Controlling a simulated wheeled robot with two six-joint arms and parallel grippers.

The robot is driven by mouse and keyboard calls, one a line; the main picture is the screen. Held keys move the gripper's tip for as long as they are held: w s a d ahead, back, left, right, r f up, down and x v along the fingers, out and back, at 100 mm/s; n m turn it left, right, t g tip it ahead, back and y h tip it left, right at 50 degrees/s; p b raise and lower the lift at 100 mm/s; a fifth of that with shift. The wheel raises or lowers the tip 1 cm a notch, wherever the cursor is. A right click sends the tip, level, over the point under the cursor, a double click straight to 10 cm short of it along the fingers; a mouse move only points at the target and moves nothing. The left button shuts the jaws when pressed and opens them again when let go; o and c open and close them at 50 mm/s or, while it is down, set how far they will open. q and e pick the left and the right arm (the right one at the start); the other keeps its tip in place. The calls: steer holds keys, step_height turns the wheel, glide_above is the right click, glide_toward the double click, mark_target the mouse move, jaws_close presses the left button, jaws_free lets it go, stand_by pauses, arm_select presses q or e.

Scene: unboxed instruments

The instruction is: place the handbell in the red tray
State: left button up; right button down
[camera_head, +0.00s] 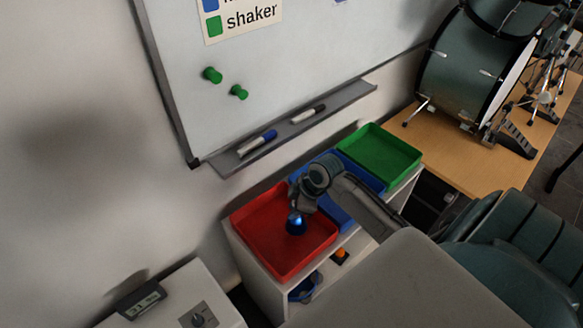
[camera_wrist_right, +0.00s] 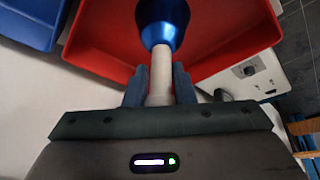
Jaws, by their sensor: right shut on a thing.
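The handbell has a shiny blue bell (camera_wrist_right: 163,20) and a pale handle (camera_wrist_right: 160,75). In the right wrist view my right gripper (camera_wrist_right: 160,85) is shut on the handle, with a finger on each side. In the head view the blue bell (camera_head: 296,222) shows below my right gripper (camera_head: 297,203), over the red tray (camera_head: 262,255). I cannot tell whether the bell touches the tray floor. The red tray also shows in the right wrist view (camera_wrist_right: 235,25) behind the bell. My left gripper is not in view.
A blue tray (camera_head: 345,222), partly hidden by my right arm, and a green tray (camera_head: 382,150) stand beside the red one on a white shelf unit (camera_head: 258,280). A whiteboard ledge (camera_head: 295,127) with markers is behind. A drum (camera_head: 470,62) stands on a wooden surface at right.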

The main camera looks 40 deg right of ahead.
step_height(320, 180, down, 4)
steer(key=shift+r+p, duration=0.1)
steer(key=shift+p, duration=0.3)
steer(key=shift+f, duration=0.2)
steer(key=shift+f, duration=0.1)
steer(key=c, duration=1.2)
jaws_free()
steer(key=b+v, duration=0.2)
steer(key=v, duration=1)
steer(key=shift+b, duration=0.3)
steer(key=shift+a, duration=0.1)
